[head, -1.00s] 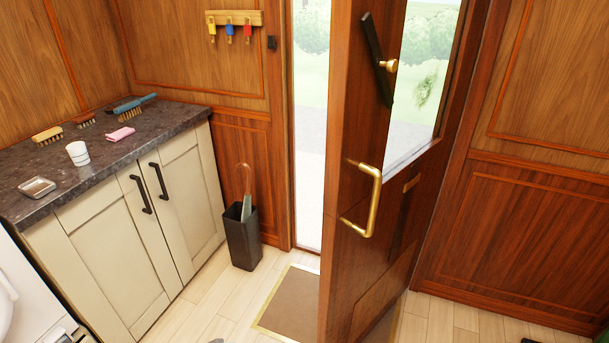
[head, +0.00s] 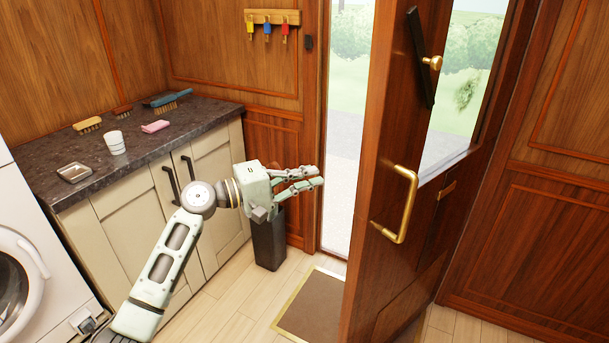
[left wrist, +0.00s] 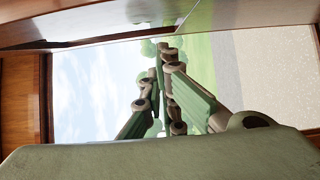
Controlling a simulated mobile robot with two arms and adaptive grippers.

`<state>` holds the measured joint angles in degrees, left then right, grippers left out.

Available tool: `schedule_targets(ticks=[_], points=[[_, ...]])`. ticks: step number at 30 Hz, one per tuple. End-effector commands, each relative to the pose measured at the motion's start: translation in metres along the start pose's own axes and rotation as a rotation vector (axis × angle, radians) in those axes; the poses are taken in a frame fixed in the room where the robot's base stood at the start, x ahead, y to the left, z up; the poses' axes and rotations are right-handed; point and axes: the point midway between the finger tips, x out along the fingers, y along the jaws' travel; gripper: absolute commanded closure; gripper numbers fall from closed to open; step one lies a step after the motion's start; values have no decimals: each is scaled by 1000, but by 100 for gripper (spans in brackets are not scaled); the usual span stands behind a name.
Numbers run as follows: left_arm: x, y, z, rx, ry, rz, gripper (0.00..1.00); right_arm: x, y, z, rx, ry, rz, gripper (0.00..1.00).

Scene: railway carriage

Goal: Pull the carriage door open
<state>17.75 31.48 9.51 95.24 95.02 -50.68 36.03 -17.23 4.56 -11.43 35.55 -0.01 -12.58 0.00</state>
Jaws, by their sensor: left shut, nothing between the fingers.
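The wooden carriage door (head: 380,165) stands partly open, with a gap of daylight at its left edge. A brass pull handle (head: 405,210) is on its face, and a dark bar with a brass knob (head: 432,62) sits higher up. My left gripper (head: 320,176) is shut and empty. It is left of the door edge in the picture, in front of the gap, with its fingers pointing right and apart from the brass handle. In the left wrist view its fingers (left wrist: 168,95) show against the opening, with sky and grass beyond. My right gripper is not in view.
A cabinet with a dark countertop (head: 50,168) stands at left, holding brushes, a white cup (head: 115,143) and a pink cloth (head: 155,127). A dark bin (head: 269,245) stands behind my left gripper. A brown mat (head: 310,308) lies before the door. A washing machine (head: 40,250) is at left.

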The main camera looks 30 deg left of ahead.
Motion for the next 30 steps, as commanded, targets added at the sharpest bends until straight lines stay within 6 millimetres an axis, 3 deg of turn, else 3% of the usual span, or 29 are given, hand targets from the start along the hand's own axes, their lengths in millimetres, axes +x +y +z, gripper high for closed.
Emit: schedule_targets(ticks=[9, 17, 30], points=[[67, 3, 3, -2, -2, 0, 100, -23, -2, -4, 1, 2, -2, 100], [72, 1, 35, 1, 0, -2, 100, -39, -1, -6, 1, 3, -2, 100], [73, -1, 40, 1, 1, -2, 100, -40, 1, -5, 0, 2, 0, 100]])
